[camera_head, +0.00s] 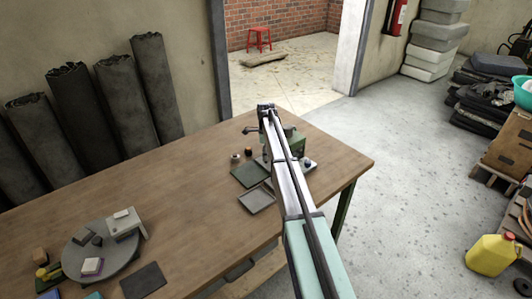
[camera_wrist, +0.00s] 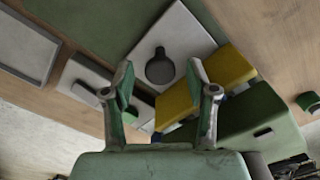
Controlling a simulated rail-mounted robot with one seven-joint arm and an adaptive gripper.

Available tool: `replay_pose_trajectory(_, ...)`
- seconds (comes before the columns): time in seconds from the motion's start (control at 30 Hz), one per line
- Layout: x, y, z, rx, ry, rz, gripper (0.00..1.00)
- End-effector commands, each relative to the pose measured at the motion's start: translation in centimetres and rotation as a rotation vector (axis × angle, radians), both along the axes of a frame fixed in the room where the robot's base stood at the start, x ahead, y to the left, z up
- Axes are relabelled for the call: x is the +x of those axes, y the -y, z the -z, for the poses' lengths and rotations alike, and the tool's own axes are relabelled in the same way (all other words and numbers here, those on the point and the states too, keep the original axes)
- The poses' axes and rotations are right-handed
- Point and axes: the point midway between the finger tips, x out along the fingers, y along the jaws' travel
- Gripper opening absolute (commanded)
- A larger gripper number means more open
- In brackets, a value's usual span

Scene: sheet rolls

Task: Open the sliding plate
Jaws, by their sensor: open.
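In the wrist view, my gripper (camera_wrist: 160,85) is open, with one finger on each side of the picture's middle. A dark round knob with a short stem (camera_wrist: 160,67) shows between and just beyond the fingertips. It lies over a pale flat plate (camera_wrist: 184,30), which may be the sliding plate; I cannot tell whether it is open. A yellow block (camera_wrist: 230,66) and a green housing (camera_wrist: 258,118) are to the right. I see no finger touching the knob. In the head view, my arm hides the gripper and much of the green device (camera_head: 298,143).
A dark green mat (camera_head: 250,175) and a grey tray (camera_head: 257,201) lie left of my arm on the wooden table (camera_head: 190,190). A round grey disc (camera_head: 80,262) bearing small items is at lower left. Dark sheet rolls (camera_head: 82,105) lean on the wall. The table's middle is clear.

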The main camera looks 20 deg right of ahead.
Motion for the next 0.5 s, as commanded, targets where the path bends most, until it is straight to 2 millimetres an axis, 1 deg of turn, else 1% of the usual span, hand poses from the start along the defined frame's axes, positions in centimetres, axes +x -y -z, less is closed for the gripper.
replay_pose_trajectory(0.17,0.00,0.00,0.01,0.000,0.000,0.000,0.58)
replay_pose_trajectory(0.2,0.00,0.00,0.01,0.000,0.000,0.000,0.43)
replay_pose_trajectory(0.27,0.00,0.00,0.01,0.000,0.000,0.000,0.22)
replay_pose_trajectory(0.3,0.00,0.00,0.01,0.000,0.000,0.000,0.08)
replay_pose_trajectory(0.33,0.00,0.00,0.01,0.000,0.000,0.000,0.00)
replay_pose_trajectory(0.5,-0.06,-0.10,0.03,0.000,-0.001,0.000,0.00)
